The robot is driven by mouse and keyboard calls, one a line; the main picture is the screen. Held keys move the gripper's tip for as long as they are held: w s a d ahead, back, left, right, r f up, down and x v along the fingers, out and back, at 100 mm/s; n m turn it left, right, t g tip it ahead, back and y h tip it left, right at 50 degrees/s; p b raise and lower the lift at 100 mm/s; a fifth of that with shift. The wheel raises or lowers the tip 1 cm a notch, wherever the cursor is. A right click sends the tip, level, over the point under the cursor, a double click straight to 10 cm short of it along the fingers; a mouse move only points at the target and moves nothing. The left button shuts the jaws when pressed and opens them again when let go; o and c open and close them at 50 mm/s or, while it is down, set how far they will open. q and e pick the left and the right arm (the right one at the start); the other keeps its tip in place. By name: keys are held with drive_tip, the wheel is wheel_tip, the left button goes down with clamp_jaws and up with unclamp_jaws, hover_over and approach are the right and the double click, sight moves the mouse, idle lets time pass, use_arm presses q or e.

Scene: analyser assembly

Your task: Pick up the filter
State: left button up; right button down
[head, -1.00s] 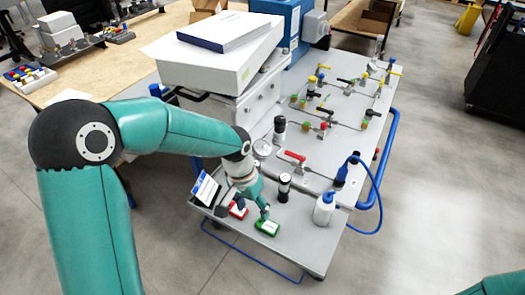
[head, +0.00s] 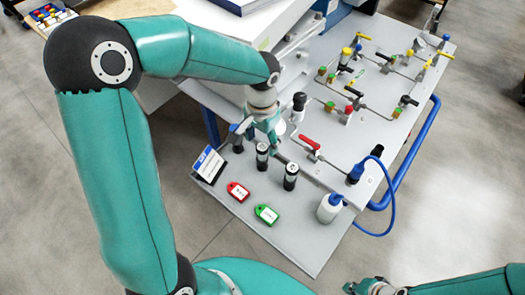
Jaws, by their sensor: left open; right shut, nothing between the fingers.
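Several dark cylinders with pale bands fit the filter, and I cannot tell which one is meant. One cylinder (head: 262,157) stands upright on the grey lower shelf, just below my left gripper (head: 259,140). A second cylinder (head: 290,177) stands upright to its right. A third, black-topped cylinder (head: 298,106) is at the panel's left edge. My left gripper is open, fingers pointing down above the shelf; whether it touches the nearest cylinder is unclear. My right gripper (head: 360,288) is shut and empty at the bottom edge, partly cut off.
A red tag (head: 238,192) and a green tag (head: 266,215) lie on the shelf (head: 300,245). A blue-white card (head: 208,164) stands at its left corner, a white bottle (head: 329,208) at its right. The panel (head: 375,125) behind carries valves and tubing. The shelf's front is clear.

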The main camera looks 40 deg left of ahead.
sight(261, 149)
use_arm(q)
wheel_tip(261, 149, down, 3)
drive_tip(key=shift+f, duration=0.2)
drive_tip(key=f, duration=0.3)
drive_tip(key=f+p, duration=0.1)
drive_tip(key=f, duration=0.1)
drive_tip(key=shift+w+a, duration=0.15)
drive_tip(key=shift+w, duration=0.2)
clamp_jaws()
